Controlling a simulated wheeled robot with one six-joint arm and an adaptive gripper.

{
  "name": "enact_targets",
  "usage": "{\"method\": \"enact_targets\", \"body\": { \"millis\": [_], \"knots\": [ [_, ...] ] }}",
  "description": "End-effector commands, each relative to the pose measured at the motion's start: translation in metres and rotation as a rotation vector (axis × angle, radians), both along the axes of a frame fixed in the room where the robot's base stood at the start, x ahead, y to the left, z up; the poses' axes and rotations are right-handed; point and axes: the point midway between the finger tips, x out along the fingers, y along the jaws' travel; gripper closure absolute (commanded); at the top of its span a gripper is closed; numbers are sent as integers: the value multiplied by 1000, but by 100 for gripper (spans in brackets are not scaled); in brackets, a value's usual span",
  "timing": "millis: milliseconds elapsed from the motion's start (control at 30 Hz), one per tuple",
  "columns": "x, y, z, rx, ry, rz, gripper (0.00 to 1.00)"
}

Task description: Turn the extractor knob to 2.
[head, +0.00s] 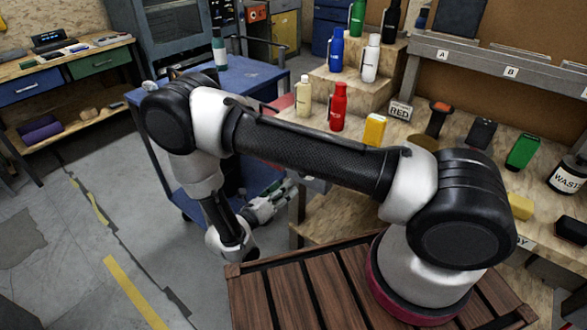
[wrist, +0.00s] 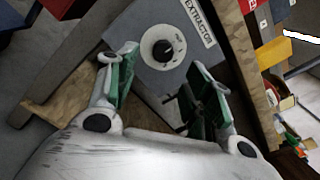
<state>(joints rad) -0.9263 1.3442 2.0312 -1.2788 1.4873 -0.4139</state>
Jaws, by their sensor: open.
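The extractor knob (wrist: 163,49) is a small black knob on a round white dial, in the upper middle of the wrist view. The dial sits on a grey panel (wrist: 125,32) labelled EXTRACTOR. The knob has a light mark, but the dial numbers are too small to read. My gripper (wrist: 163,72) is open, its green-padded fingers on either side below the dial, apart from the knob, with nothing between them. In the head view my gripper (head: 285,193) reaches toward the side of the wooden workbench; I cannot make out the knob there.
The wooden workbench (head: 320,232) holds several bottles, including a red one (head: 338,107), and a yellow box (head: 375,130). A blue cart (head: 245,78) stands just behind my arm. Open grey floor (head: 70,240) lies at left.

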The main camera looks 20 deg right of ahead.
Motion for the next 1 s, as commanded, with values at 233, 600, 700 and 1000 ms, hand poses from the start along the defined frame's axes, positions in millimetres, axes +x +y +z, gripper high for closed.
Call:
{"method": "enact_targets", "body": {
  "millis": [233, 600, 700, 1000],
  "knots": [
    [14, -18, 4, -35, 21, 3, 49],
    [45, -60, 4, -34, 20, 5, 49],
    [47, -63, 4, -34, 20, 5, 49],
    [47, -63, 4, -33, 20, 5, 64]
  ]
}}
